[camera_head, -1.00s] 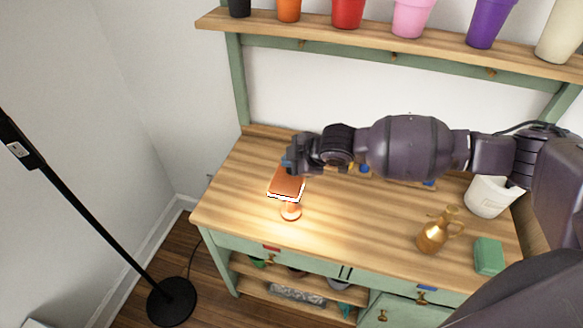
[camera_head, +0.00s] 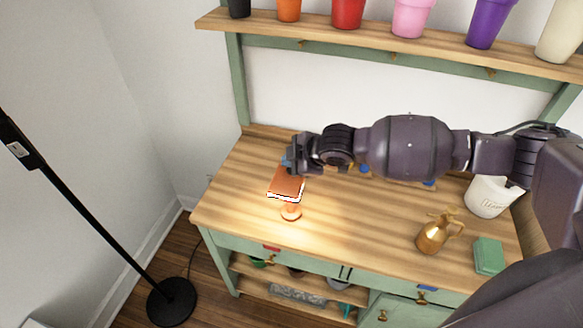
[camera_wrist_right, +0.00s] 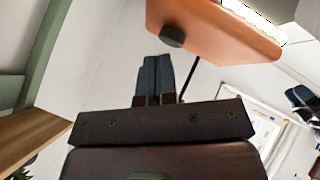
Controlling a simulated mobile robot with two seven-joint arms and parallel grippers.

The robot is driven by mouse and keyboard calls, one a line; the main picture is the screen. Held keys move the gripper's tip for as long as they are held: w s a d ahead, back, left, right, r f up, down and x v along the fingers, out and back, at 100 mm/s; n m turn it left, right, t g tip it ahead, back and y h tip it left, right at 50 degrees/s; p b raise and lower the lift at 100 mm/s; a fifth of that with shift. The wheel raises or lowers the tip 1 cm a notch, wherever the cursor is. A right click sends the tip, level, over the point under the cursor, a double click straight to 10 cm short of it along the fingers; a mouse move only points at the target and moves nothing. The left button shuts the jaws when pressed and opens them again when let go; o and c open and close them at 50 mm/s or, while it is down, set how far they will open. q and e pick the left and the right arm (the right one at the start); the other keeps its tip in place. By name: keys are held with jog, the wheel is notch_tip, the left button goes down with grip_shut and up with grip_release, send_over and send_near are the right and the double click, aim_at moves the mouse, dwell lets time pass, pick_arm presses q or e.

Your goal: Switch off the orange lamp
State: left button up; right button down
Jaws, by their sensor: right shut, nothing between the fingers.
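My right gripper (camera_head: 289,160) is at the back edge of the lamp's head, shut and empty. In the right wrist view, the shut fingers (camera_wrist_right: 154,80) point up just below the lamp's orange head (camera_wrist_right: 215,30). A dark round knob (camera_wrist_right: 172,37) on the head is close to the fingertips; I cannot tell if they touch. My left gripper is not in view.
On the worktop (camera_head: 350,235) stand a copper jug (camera_head: 433,236), a green block (camera_head: 489,256) and a white pot (camera_head: 490,196) at the right. A shelf with several coloured pots (camera_head: 348,12) runs above. A black floor stand (camera_head: 80,210) is at the left.

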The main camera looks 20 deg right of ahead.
jog(key=shift+f, duration=0.15)
dwell(0.4)
jog(key=shift+f, duration=0.3)
dwell(0.3)
jog(key=shift+r+p, duration=0.4)
jog(key=shift+p, duration=0.45)
jog(key=shift+r+p, duration=0.75)
jog(key=shift+r, duration=2.3)
